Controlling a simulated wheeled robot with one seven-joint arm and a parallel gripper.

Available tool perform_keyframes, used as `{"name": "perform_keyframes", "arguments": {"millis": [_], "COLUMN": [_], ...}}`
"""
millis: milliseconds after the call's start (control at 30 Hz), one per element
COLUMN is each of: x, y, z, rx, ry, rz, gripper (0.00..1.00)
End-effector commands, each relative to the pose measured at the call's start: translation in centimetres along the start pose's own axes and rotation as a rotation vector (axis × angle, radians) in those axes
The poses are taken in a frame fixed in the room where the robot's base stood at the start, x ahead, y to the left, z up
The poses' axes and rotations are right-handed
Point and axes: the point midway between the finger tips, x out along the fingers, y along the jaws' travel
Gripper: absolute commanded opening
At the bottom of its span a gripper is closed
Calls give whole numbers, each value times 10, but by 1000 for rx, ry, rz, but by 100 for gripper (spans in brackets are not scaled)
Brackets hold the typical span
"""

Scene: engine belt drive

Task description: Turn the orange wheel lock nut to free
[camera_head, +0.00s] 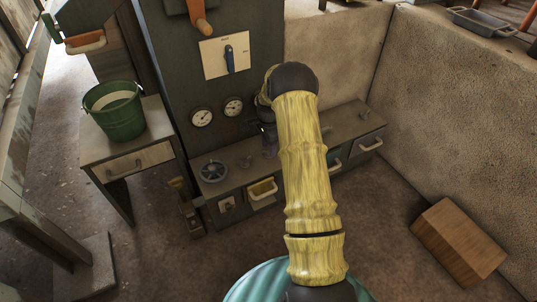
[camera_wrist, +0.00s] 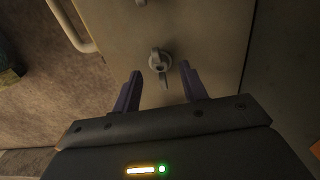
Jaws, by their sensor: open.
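In the wrist view a small grey wing-shaped nut (camera_wrist: 160,61) sits on a flat pale panel. One lobe points down in the picture. My gripper (camera_wrist: 160,71) is open, with its two dark purple fingers on either side of the nut's lower part. I see no contact between them. No orange wheel is clearly visible. In the head view my gripper (camera_head: 269,150) is over the grey bench, partly behind my arm, and the nut beneath it cannot be made out.
The bench (camera_head: 237,183) carries a dark handwheel (camera_head: 214,171) and small knobs. Above are two gauges (camera_head: 202,117), a blue lever (camera_head: 229,60) and an orange handle (camera_head: 200,20). A green bucket (camera_head: 115,112) stands left; a wooden block (camera_head: 458,241) lies right.

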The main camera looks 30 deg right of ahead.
Motion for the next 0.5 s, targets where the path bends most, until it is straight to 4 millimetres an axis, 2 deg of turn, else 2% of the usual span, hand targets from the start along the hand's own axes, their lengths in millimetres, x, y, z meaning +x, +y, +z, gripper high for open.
{"name": "perform_keyframes", "arguments": {"millis": [33, 133, 467, 500], "x": [11, 18, 20, 20], "y": [0, 0, 0, 0], "z": [0, 0, 0, 0], "rx": [0, 0, -1, -1], "ry": [0, 0, 0, 0], "rz": [0, -1, -1, -1], "gripper": [43, 43, 43, 37]}}
